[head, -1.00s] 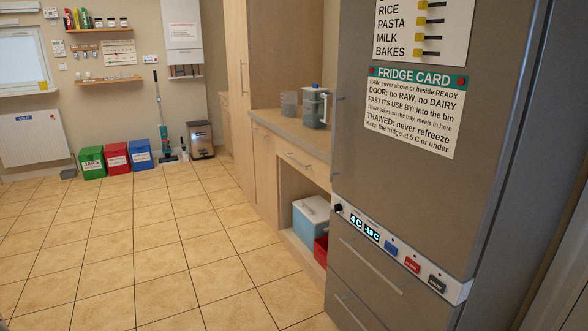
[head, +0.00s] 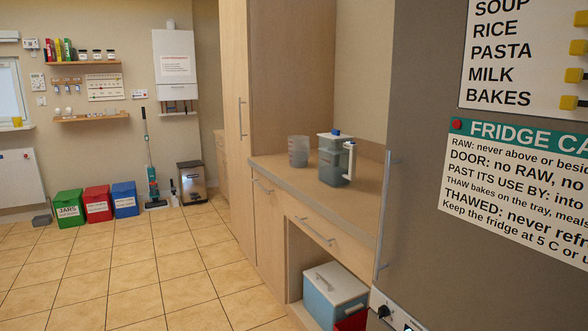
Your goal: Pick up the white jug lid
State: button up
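A jug (head: 334,164) with a dark translucent body and a white handle on its right stands on the counter. Its white lid (head: 336,137), with a blue piece on top, sits on the jug's top. My gripper is not in the head view.
A clear measuring cup (head: 298,151) stands left of the jug on the counter (head: 280,175). A tall grey fridge (head: 425,180) with cards fills the right side. A cool box (head: 333,297) sits in the open bay below. The tiled floor (head: 150,270) is clear; bins stand at the far wall.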

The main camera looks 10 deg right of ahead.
aim_at(336, 134)
jog(key=i, duration=1.25)
jog(key=i+j+z, duration=0.15)
jog(key=i, duration=1.15)
